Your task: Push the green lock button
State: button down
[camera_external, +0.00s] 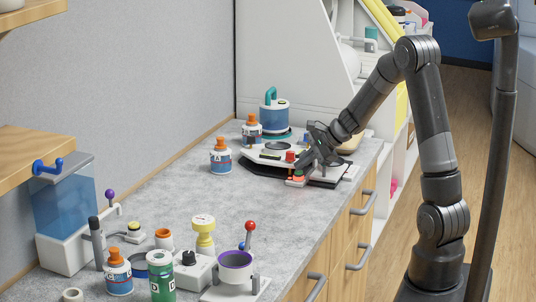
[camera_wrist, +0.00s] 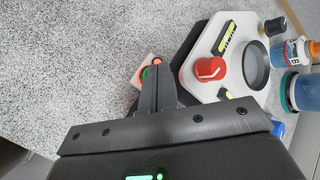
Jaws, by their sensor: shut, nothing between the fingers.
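The green lock button (camera_wrist: 147,73) shows as a small green patch at the left edge of my fingers in the wrist view, partly hidden by them. An orange-red button (camera_wrist: 157,61) sits just beyond the fingertips on the same small pale block (camera_wrist: 140,78). In the external view the orange-red button (camera_external: 298,179) shows at the counter's right side, under my gripper. My gripper (camera_wrist: 157,70) is shut and empty, with its fingers pointing down at this block. It also shows in the external view (camera_external: 303,170). I cannot tell whether the fingertips touch the green button.
A white device (camera_wrist: 198,86) with a red knob (camera_wrist: 211,69) and a dark round plate (camera_wrist: 251,66) stands close right of my fingers. Bottles (camera_external: 221,157) and a blue canister (camera_external: 275,118) stand around it. Open counter (camera_external: 190,195) lies to the left.

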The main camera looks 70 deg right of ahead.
dwell(0.6)
jog(key=shift+r, duration=0.4)
jog(key=shift+r, duration=3)
